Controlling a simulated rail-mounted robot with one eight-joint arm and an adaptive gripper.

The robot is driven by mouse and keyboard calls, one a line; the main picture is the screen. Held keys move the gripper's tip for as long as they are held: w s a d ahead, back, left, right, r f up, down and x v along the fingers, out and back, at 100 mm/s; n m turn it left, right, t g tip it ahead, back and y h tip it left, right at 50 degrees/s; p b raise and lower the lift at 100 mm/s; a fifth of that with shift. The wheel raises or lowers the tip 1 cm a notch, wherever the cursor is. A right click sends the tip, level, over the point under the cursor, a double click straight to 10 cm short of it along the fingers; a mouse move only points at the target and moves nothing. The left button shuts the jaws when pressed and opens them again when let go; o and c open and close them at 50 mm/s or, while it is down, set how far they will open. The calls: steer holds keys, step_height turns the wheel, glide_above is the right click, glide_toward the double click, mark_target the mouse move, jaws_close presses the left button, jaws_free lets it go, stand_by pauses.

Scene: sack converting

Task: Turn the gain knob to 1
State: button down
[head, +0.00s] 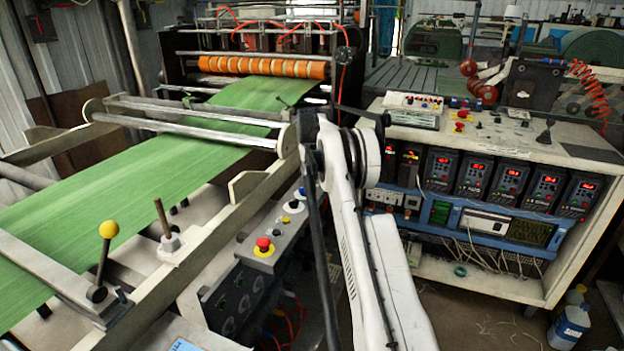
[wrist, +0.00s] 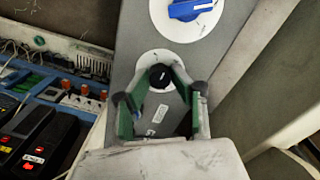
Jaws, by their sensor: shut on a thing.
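A small black knob (wrist: 161,75) with a pale pointer line sits on a round white dial plate on a grey panel (wrist: 148,45) in the wrist view. My gripper (wrist: 162,80) has its green-lined fingers on either side of this knob and is shut on it. The pointer runs nearly straight up the picture. A small white label (wrist: 157,113) lies below the knob; its text and the dial marks are too small to read, so I cannot confirm the name gain. In the head view my arm hides the gripper's grip.
A larger blue knob (wrist: 190,8) on a white disc is just above. In the head view a red emergency button (head: 263,244) is on the same machine side, beside the green web (head: 130,180). A cabinet of drives (head: 475,170) stands at right.

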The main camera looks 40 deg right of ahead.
mark_target(311, 180)
steer(key=n, duration=0.7)
stand_by(0.6)
steer(key=c, duration=1.5)
jaws_free()
steer(key=r, duration=1.2)
steer(key=shift+a, duration=0.3)
